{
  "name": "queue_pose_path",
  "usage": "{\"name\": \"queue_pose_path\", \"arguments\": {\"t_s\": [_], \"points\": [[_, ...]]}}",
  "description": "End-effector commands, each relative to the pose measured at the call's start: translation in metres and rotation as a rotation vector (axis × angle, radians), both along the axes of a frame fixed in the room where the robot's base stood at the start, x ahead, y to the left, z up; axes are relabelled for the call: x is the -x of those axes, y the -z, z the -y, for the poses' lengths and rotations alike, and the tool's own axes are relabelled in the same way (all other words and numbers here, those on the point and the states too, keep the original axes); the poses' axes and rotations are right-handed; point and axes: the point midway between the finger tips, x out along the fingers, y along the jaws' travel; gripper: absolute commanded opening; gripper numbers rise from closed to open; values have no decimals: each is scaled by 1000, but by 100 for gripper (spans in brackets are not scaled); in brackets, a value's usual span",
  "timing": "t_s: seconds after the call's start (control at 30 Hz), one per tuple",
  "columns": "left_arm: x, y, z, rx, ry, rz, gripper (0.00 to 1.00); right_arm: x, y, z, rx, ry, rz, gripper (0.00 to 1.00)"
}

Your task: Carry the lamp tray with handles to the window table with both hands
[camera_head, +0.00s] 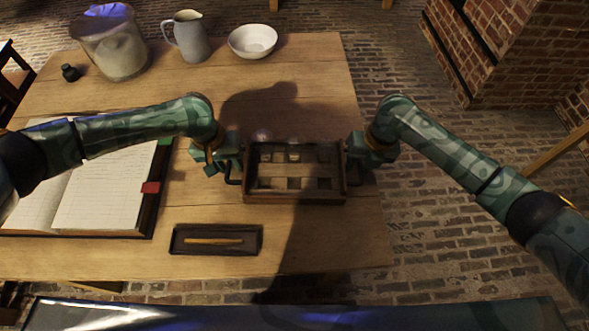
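The lamp tray (295,198) is a shallow dark wooden box with a slatted or divided inside, at the right part of the wooden table. Faint clear round shapes, perhaps glass lamps, show at its far edge. My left gripper (230,168) is at the tray's left end, by a dark handle. My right gripper (358,163) is at the right end, where the handle is mostly hidden. Both fingers are too small and dark to tell whether they are closed on the handles. I cannot tell whether the tray rests on the table or is slightly above it.
An open book (100,195) lies left on the table (330,240). A small dark pen tray (216,250) is in front. A glass jar (115,50), a jug (190,38) and a white bowl (252,41) stand at the back. Brick floor lies right, with a brick pillar (490,50).

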Motion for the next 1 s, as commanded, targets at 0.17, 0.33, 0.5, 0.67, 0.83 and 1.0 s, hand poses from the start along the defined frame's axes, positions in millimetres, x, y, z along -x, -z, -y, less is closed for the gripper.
{"name": "queue_pose_path", "arguments": {"t_s": [0.17,0.33,0.5,0.67,0.83,1.0], "points": [[0,0,0,0,0,0,32,0,0,0,0,0,0,33],[0,0,0,0,0,0,0,0,0,0,0,0,0,0],[0,0,0,0,0,0,0,0,0,0,0,0,0,0],[-1,-3,0,0,0,2,0,-1,-3,0,0,0,2,0],[-1,-18,0,0,-1,11,0,-1,-18,1,0,0,11,0],[-3,-44,-1,-1,-1,26,0,-3,-44,1,1,1,26,0]]}}
